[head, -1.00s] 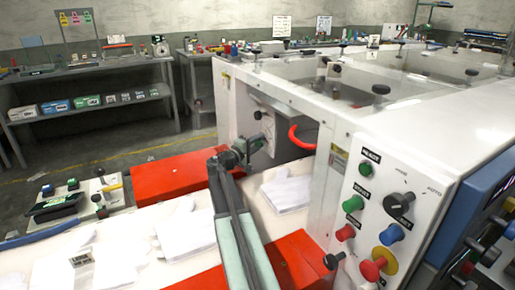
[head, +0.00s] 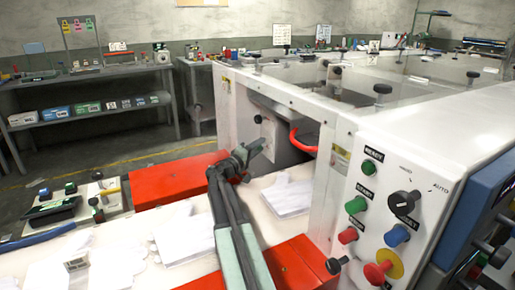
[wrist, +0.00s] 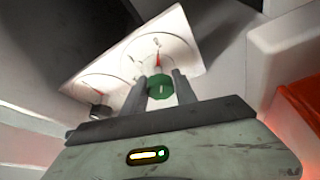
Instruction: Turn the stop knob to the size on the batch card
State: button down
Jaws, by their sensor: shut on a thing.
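In the wrist view, the two fingers of my gripper (wrist: 163,80) stand either side of a green knob (wrist: 160,89) and are shut on it. The knob sits on a white plate (wrist: 126,62) with round dials. A red pointer shows just above the knob, pointing roughly up the picture; the dial marks are too small to read. A dark knob (wrist: 101,111) sits on the dial to the left. In the head view, my gripper (head: 256,147) is at the machine's open front and hides the green knob.
The white machine housing (head: 345,130) and red curved guard (head: 302,141) are close right of my gripper. Red blocks (head: 170,182) and white gloves (head: 185,235) lie around my arm. A panel with coloured buttons (head: 356,204) faces front right.

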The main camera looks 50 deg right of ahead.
jog(key=c, duration=1)
grip_release()
jog(key=shift+w, duration=0.1)
jog(key=shift+r+p, duration=0.3)
jog(key=shift+p, duration=0.05)
notch_tip(320, 180, up, 3)
jog(key=p, duration=0.3)
jog(key=s+a+r+p, duration=0.1)
jog(key=s+a, duration=0.9)
jog(key=s, duration=0.2)
jog(key=shift+a+r, duration=0.15)
jog(key=shift+a, duration=0.1)
jog(key=shift+s, duration=0.1)
